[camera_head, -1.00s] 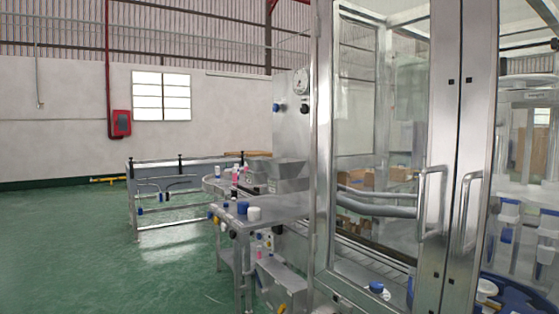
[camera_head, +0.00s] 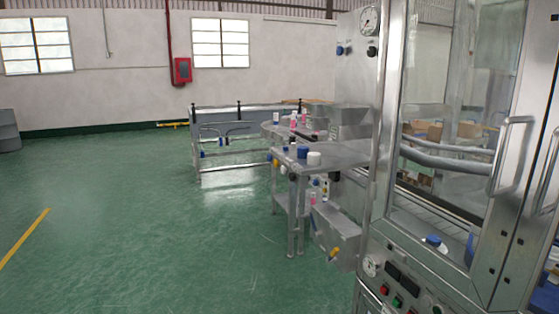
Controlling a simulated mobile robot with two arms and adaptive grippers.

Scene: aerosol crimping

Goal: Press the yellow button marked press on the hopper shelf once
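A metal shelf table (camera_head: 335,160) stands in the middle, left of the glass-doored machine, with a blue cap and a white cap on top. A metal hopper box (camera_head: 350,122) sits behind it. A small yellow spot (camera_head: 276,163) shows at the shelf's front left edge, beside a blue one. A second yellow part (camera_head: 334,252) shows low on a metal bin under the shelf. No "press" marking is readable, so I cannot tell which one is the button. Neither of my grippers is in view.
The glass-doored metal machine (camera_head: 390,180) fills the right side, with door handles and a control panel (camera_head: 395,285) below. A conveyor with rails (camera_head: 225,150) stands behind the shelf. Green floor (camera_head: 140,220) lies open on the left. A grey drum (camera_head: 9,130) stands at the far left.

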